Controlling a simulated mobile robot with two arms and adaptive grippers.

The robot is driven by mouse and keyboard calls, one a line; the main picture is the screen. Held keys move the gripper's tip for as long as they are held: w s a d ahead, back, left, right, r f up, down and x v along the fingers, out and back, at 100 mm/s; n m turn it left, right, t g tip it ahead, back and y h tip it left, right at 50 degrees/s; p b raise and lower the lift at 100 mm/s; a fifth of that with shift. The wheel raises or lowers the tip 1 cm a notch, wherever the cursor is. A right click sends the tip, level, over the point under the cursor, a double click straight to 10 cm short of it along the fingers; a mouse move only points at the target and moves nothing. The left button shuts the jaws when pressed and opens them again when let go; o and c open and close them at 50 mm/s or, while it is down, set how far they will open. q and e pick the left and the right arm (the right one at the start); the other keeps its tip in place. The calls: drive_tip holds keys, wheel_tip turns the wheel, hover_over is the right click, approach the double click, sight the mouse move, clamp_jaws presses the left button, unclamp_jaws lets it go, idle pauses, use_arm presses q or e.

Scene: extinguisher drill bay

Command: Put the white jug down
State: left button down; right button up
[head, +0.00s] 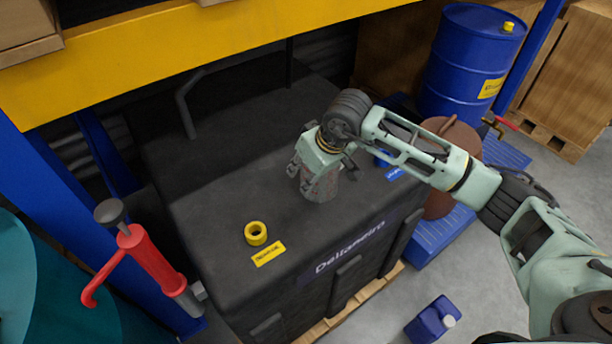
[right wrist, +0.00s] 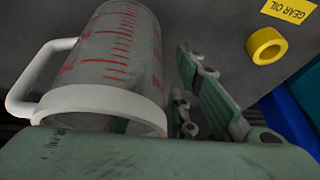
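The white jug (head: 322,188) has red measuring marks and is over the top of the large black tank (head: 210,190). I cannot tell whether its base touches the tank. My right gripper (head: 320,165) is down at the jug from above and partly covers it. In the right wrist view, the jug (right wrist: 118,62) has its rim toward me and its handle at the left. Green finger parts (right wrist: 205,95) show close along its right side, with a narrow dark gap visible. The opposite side is hidden, so the grip is unclear. My left gripper is out of view.
A yellow ring cap (head: 256,233) and yellow label sit on the tank top, left of the jug. A red hand pump (head: 150,262) stands at left. A yellow beam (head: 190,50) crosses above. A blue drum (head: 465,65) and blue canister (head: 430,322) are at right.

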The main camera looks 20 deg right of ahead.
drive_tip(key=b+v, duration=0.2)
drive_tip(key=v, duration=0.9)
drive_tip(key=shift+b, duration=0.35)
drive_tip(key=shift+s+f, duration=0.1)
drive_tip(key=shift+f, duration=0.05)
